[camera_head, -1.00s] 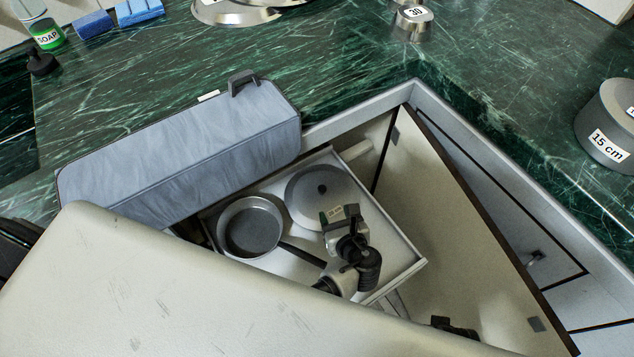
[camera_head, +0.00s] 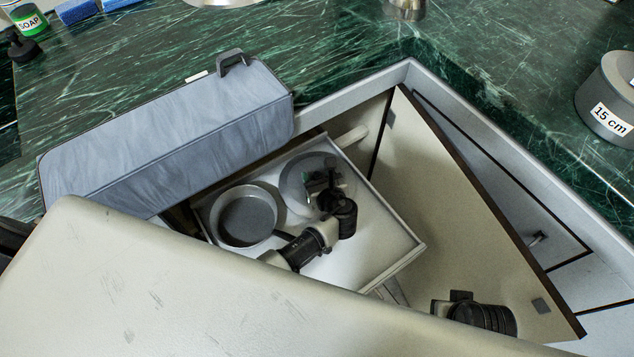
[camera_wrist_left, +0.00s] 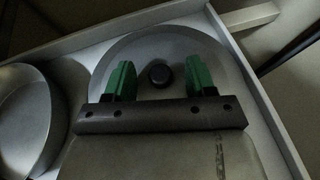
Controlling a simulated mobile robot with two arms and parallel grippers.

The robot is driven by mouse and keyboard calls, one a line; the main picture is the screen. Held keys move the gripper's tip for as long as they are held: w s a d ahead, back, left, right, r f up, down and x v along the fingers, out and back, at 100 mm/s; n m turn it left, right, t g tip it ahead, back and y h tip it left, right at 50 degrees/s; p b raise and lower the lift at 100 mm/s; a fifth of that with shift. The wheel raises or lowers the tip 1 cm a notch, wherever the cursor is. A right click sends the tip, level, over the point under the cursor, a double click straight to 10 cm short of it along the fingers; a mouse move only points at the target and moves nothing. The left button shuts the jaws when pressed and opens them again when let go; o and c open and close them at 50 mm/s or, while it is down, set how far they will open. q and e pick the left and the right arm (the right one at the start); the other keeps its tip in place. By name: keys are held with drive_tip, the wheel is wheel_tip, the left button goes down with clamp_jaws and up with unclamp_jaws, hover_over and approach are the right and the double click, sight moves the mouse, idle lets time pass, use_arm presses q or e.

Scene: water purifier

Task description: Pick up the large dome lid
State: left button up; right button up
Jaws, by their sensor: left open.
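The large dome lid (camera_head: 292,190) is a grey disc with a dark knob, lying in the open drawer beside a pan. My left gripper (camera_head: 318,184) is over it and hides much of it in the head view. In the left wrist view the lid (camera_wrist_left: 139,50) lies below the gripper, and its round black knob (camera_wrist_left: 160,74) appears between the two green fingers. My left gripper (camera_wrist_left: 160,84) is open and empty there, with a gap on each side of the knob. I cannot tell how far above the lid the fingertips are. My right gripper does not show.
The grey pan (camera_head: 245,222) sits left of the lid, also visible in the wrist view (camera_wrist_left: 25,118). The drawer's front rim (camera_head: 398,268) and a cabinet panel (camera_head: 440,215) bound the space. A grey-blue bag (camera_head: 170,140) lies on the green counter (camera_head: 330,55).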

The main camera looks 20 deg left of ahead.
use_arm(q)
drive_tip(key=shift+c, duration=0.2)
drive_tip(key=c, duration=1)
clamp_jaws()
drive_tip(key=shift+r, duration=0.1)
